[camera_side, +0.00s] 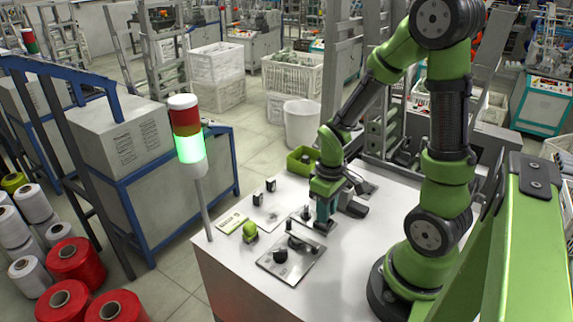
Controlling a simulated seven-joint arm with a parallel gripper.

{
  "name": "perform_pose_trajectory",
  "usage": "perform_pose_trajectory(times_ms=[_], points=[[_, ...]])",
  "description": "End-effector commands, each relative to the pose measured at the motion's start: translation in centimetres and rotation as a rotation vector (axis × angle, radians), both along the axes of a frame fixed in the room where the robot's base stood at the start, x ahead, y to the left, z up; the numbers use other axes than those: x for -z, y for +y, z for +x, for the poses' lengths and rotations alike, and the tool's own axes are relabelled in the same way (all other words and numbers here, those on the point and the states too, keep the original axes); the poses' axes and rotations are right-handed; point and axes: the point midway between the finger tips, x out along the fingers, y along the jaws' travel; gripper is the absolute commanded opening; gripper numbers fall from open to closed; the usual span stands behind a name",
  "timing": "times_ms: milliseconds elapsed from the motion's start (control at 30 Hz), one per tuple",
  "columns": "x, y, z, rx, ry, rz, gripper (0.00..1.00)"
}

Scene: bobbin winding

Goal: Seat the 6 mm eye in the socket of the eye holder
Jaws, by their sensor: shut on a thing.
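My gripper (323,227) points down over the white table, just right of a flat metal plate with dark fittings. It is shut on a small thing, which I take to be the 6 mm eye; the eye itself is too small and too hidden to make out. The metal plate (268,264) carries a round black knob (280,255) and a short upright post with a dark arm (290,230). I cannot tell which fitting is the eye holder, and its socket is not discernible. The fingertips are low, close to the plate's back right corner; contact is not clear.
Left of the plate are a yellow-green rounded object (250,231), a flat label-like piece (231,222) and two small black-and-white blocks (257,197) (271,185). A green bin (302,160) stands at the back. A signal tower (187,140) shows green. The table's front right is clear.

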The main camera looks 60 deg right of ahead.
Motion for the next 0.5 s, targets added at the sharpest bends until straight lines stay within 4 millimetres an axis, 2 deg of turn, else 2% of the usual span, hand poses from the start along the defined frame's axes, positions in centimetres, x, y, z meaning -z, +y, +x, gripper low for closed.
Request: perform_pose_trajectory(times_ms=[500], points=[[0.37,0.00,0.00,0.000,0.000,0.000,0.00]])
